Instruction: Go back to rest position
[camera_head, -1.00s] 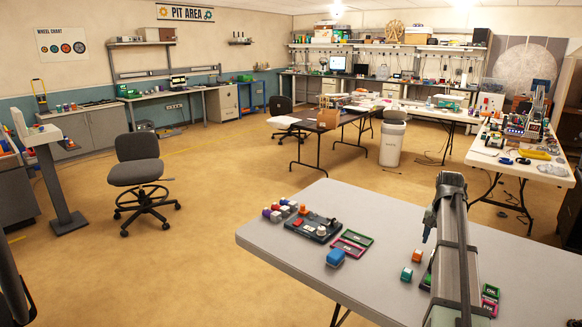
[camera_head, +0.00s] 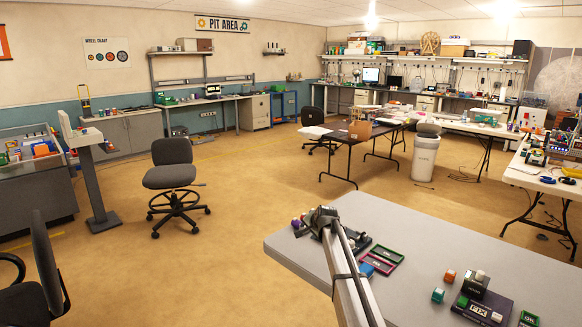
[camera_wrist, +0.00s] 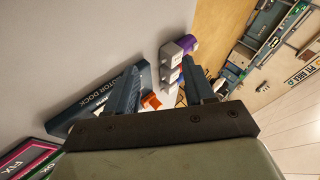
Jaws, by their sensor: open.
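My arm reaches up from the bottom of the head view over the left part of the grey table (camera_head: 430,245). Its end (camera_head: 322,216) is at the table's far left, and the fingers cannot be made out there. In the wrist view my gripper (camera_wrist: 163,85) is open, with its two dark fingers apart and nothing held. Beyond and between them lie a dark tray lettered "MOTOR DOCK" (camera_wrist: 95,96), an orange piece (camera_wrist: 151,101) and a row of grey-white blocks (camera_wrist: 170,62) with a purple one (camera_wrist: 189,45). My arm hides part of the dock in the head view.
A magenta frame (camera_head: 378,265) and a green frame (camera_head: 388,254) lie right of my arm. The table between is clear. A stool (camera_head: 173,170) stands on the floor.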

